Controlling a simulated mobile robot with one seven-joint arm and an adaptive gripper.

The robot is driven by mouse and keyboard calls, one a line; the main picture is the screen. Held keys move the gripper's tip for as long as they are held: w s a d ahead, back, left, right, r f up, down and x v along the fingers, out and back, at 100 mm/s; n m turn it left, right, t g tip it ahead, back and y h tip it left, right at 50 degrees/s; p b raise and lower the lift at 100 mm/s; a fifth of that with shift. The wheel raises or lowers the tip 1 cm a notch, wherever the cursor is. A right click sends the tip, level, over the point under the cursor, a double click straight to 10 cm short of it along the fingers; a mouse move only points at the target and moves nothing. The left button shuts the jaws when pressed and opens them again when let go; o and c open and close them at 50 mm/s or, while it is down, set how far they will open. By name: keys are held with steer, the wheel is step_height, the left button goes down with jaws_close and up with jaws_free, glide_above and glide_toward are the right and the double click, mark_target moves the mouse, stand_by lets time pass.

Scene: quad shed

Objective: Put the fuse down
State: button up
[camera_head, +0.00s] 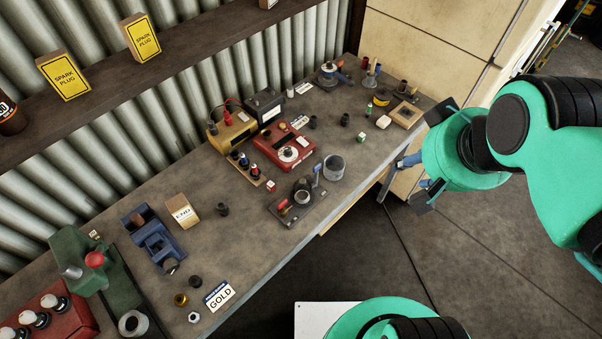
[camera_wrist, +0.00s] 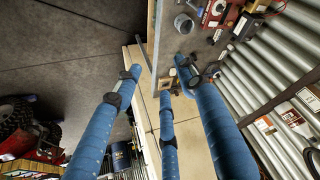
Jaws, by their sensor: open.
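My gripper (camera_head: 410,172) hangs at the right, off the front edge of the workbench (camera_head: 250,240) near its far end. In the wrist view its blue fingers (camera_wrist: 160,78) are spread apart, with nothing visible between them. I cannot surely pick out a fuse. A small green-and-white piece (camera_head: 361,137) and a white cube (camera_head: 383,122) lie on the far part of the bench, apart from my gripper. A square wooden frame (camera_head: 405,115) lies near the bench's far end, close to my gripper in the picture.
A red meter box (camera_head: 284,147), a yellow box (camera_head: 232,130) and a grey cup (camera_head: 334,167) stand mid-bench. A blue tool (camera_head: 155,243) and a GOLD card (camera_head: 219,297) are nearer. A shelf (camera_head: 100,75) runs along the wall. The bench's near-middle surface has bare patches.

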steer(key=w+a+f+m+g+y+p, duration=0.1)
steer(key=w+a+f+m+g, duration=0.15)
steer(key=w+a, duration=0.5)
steer(key=w+a+f+m+g+y, duration=0.15)
steer(key=w+a+f, duration=0.3)
steer(key=w, duration=0.55)
steer(key=w+a+f+m+g, duration=0.2)
steer(key=w+a+f, duration=0.2)
steer(key=a+f, duration=0.3)
steer(key=w+a+f+m+g+p, duration=0.1)
steer(key=w+a+f+m+g, duration=0.1)
steer(key=a+f, duration=0.6)
step_height(320, 180, down, 4)
steer(key=shift+w+a+f+g, duration=0.3)
steer(key=shift+w+g, duration=0.3)
steer(key=shift+w, duration=0.35)
steer(key=shift+y, duration=0.25)
glide_toward(271, 186)
steer(key=f, duration=0.2)
steer(key=shift+s+a+f, duration=0.25)
steer(key=shift+a+f, duration=0.3)
